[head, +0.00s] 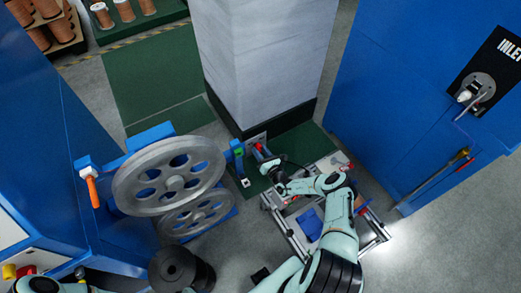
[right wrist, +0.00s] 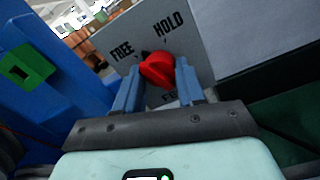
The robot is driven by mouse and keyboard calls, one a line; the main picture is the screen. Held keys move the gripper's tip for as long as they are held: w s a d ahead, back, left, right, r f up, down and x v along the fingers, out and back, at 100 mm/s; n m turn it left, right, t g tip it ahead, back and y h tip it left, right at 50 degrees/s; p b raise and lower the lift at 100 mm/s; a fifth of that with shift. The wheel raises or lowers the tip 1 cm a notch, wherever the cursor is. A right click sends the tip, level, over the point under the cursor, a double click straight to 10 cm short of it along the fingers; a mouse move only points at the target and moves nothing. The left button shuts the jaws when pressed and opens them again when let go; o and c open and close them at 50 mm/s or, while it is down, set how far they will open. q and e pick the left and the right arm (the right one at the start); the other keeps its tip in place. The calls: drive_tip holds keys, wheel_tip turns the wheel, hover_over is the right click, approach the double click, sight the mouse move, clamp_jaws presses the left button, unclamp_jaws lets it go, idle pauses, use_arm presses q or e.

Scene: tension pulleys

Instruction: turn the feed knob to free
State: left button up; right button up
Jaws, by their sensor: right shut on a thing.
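The red feed knob (right wrist: 157,68) sits on a grey plate (right wrist: 130,28) in the right wrist view. The plate reads FREE at upper left and HOLD at upper right, with a third word below partly hidden. My right gripper (right wrist: 158,80) has its two blue fingers closed on the knob, one at each side. The knob's exact pointing direction is hard to tell. In the head view, my right gripper (head: 263,153) reaches the small plate (head: 256,140) low at the pillar's foot. My left gripper does not show clearly; only parts of that arm appear at the lower left.
Large grey spoked wheels (head: 170,175) stand left of the gripper, beside a blue post (head: 237,160). A metal-framed cart (head: 375,232) lies under my right arm. A grey pillar (head: 262,60) rises behind, and a blue cabinet (head: 400,110) marked INLET stands at right.

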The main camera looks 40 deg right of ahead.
drive_tip(key=shift+r+n+p, duration=0.1)
drive_tip(key=shift+n+p, duration=0.35)
drive_tip(key=shift+n, duration=1.55)
drive_tip(key=o, duration=1)
drive_tip(key=shift+o, duration=0.2)
drive_tip(key=s+a, duration=0.1)
drive_tip(key=s, duration=1.2)
drive_tip(key=shift+s+a, duration=0.15)
drive_tip(key=shift+a, duration=0.05)
